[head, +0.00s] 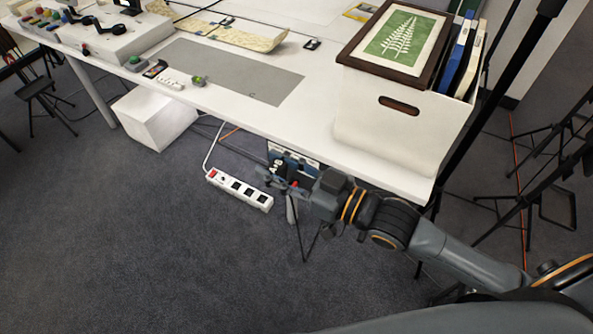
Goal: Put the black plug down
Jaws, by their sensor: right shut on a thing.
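My right gripper (277,181) reaches in from the right, in front of the white table's near edge and above the floor. It is shut on the black plug, which is small and hard to tell apart from the dark fingers. A white power strip (239,190) with dark sockets and a red switch lies just left of the gripper. My left gripper is not in view.
The white table (320,130) carries a grey mat (225,72), a small white strip (170,83) and a white box (392,115) with a framed fern picture. A white block (155,117) stands below the table. Dark stools stand at both sides. The carpet (150,240) in front is clear.

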